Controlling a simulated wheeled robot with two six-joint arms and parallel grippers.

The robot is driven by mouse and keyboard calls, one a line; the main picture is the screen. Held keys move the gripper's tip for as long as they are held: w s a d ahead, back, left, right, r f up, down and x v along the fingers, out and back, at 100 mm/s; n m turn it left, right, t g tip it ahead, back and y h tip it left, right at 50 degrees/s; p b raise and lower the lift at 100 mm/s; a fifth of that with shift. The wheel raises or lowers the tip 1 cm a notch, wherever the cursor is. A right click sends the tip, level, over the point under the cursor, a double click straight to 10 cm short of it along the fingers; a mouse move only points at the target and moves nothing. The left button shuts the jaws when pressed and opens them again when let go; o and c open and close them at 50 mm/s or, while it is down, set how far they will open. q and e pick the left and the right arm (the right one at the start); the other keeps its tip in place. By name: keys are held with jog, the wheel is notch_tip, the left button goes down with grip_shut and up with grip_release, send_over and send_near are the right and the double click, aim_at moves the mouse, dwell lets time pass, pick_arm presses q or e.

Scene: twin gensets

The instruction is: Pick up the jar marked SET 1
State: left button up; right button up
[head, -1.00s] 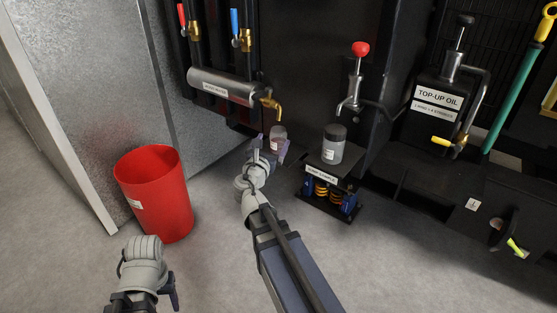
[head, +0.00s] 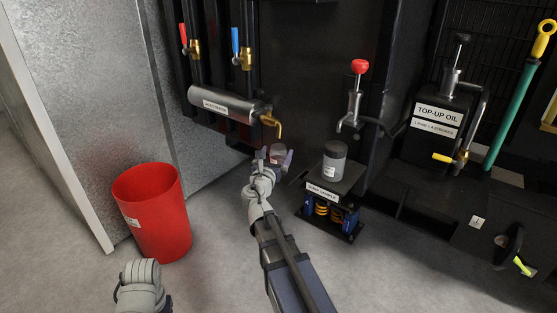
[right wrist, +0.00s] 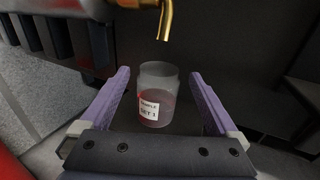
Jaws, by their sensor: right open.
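The jar marked SET 1 (right wrist: 157,97) is a clear jar with reddish contents and a white label. In the right wrist view it stands upright between the two purple fingers of my right gripper (right wrist: 165,98), with a gap on each side. The gripper is open. In the head view the jar (head: 278,153) shows just beyond my right gripper (head: 276,160), below the brass spout, and its lower part is hidden. My left arm's grey wrist (head: 142,285) shows at the bottom left of the head view. Its fingers are not visible.
The brass spout (right wrist: 166,20) hangs just above and behind the jar. A second jar with a dark lid (head: 334,160) stands on the SUMP SAMPLE stand (head: 330,205) to the right. A red bin (head: 153,212) stands at the left. Open floor lies in front.

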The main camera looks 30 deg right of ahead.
aim_at(278, 147)
jog(key=x, duration=0.3)
jog(key=shift+w+d, duration=0.15)
jog(key=shift+w, duration=0.1)
jog(key=shift+s, duration=0.1)
jog(key=c, duration=1.5)
pick_arm(q)
jog(key=shift+r+p, duration=0.35)
jog(key=shift+r, duration=0.05)
pick_arm(e)
jog(key=shift+r, duration=0.35)
grip_shut()
